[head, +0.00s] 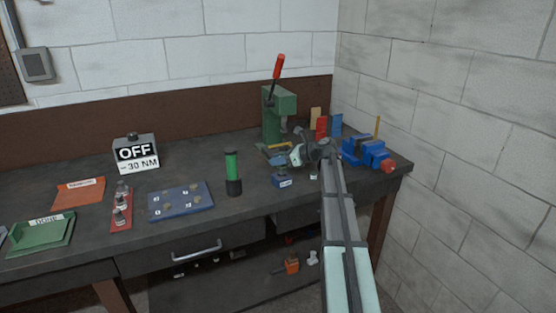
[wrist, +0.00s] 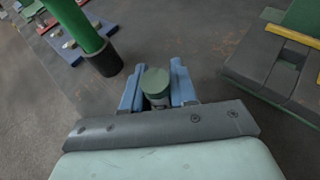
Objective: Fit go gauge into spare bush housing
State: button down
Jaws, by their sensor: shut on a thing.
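My gripper (wrist: 156,88) is shut on a short upright cylinder with a green top and a grey body, which I take to be the go gauge (wrist: 156,80). Its lower end is hidden from the wrist camera. In the head view my gripper (head: 304,156) is over the right part of the bench, in front of the green press.
A green tube in a black base (head: 232,174) stands left of the gripper. The green press (head: 278,117) is behind, with a blue vise (head: 364,153) to the right. A blue numbered tray (head: 180,202) lies further left. A small pale-and-green piece (head: 313,176) shows below the gripper.

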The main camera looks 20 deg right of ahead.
jog(key=shift+f, duration=0.95)
jog(key=c, duration=0.8)
grip_release()
jog(key=v, duration=1.3)
jog(key=shift+s+d+r, duration=0.2)
jog(key=shift+s+d, duration=0.05)
